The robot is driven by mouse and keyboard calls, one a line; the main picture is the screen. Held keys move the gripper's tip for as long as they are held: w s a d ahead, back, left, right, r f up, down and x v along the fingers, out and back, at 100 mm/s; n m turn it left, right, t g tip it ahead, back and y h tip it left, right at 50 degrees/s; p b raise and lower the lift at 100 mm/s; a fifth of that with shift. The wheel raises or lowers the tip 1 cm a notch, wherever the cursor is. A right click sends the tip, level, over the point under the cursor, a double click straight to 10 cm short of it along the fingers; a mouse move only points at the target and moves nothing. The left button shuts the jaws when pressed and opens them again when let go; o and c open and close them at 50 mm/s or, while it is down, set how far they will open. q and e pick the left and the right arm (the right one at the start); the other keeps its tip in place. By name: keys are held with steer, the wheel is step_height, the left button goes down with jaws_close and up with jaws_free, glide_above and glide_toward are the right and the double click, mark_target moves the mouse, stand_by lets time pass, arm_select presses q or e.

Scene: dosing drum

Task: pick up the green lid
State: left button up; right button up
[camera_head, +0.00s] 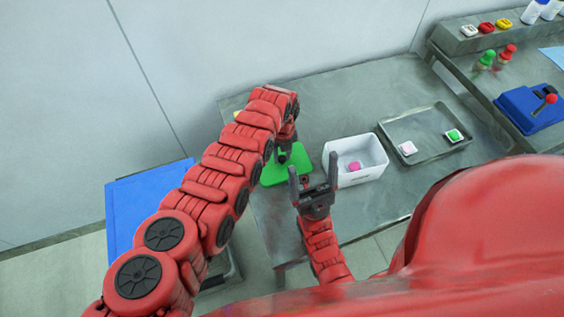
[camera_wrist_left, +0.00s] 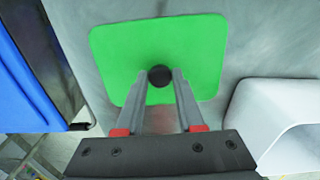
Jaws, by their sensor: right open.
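The green lid (camera_head: 297,172) is a flat square plate lying on the grey table, left of the white bin. In the left wrist view the lid (camera_wrist_left: 110,50) fills the upper middle, with a round black knob (camera_wrist_left: 160,76) on it. My left gripper (camera_wrist_left: 160,82) is at the knob, one fingertip on each side. I cannot tell whether the fingers touch it. In the head view my left gripper (camera_head: 285,152) is over the lid, and my arm hides part of it. My right gripper (camera_head: 314,175) is open and empty, between the lid and the bin.
The white bin (camera_head: 372,171) holds a pink piece (camera_head: 354,166); its wall shows close on the right in the left wrist view (camera_wrist_left: 262,100). A metal tray (camera_head: 432,117) with a pink and a green item lies farther right. A blue panel (camera_head: 130,205) stands left of the table.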

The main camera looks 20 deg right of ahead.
arm_select(q)
jaws_close()
steer(key=shift+r, duration=0.1)
